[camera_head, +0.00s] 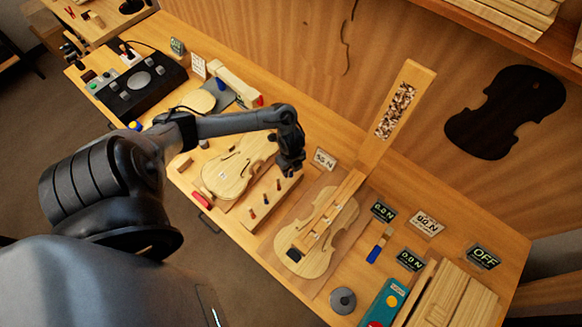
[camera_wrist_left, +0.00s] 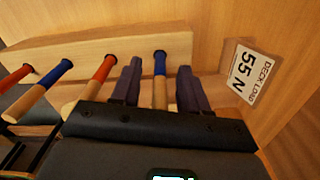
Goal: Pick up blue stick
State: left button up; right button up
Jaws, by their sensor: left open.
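In the left wrist view, a stick with a blue tip (camera_wrist_left: 160,62) and a pale wooden shaft stands against a wooden block (camera_wrist_left: 110,55). My left gripper (camera_wrist_left: 159,78) is open, with one dark finger on each side of this stick. A gap shows between the stick and each finger, and its lower end is hidden by the gripper body. A second blue-tipped stick (camera_wrist_left: 59,71) is further left, between two red-tipped ones. In the head view, my left gripper (camera_head: 291,168) hangs over the far end of the small wooden rack (camera_head: 243,217). My right gripper is not in view.
A violin plate (camera_head: 232,172) lies left of the rack, and a violin body (camera_head: 325,245) lies to its right. A "55 N" deck load sign (camera_wrist_left: 248,72) stands right of the fingers. A blue-handled brush (camera_head: 377,250) lies further right on the bench.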

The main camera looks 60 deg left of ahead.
pick_arm(q)
jog(key=shift+f, duration=0.15)
grip_shut()
dwell(0.4)
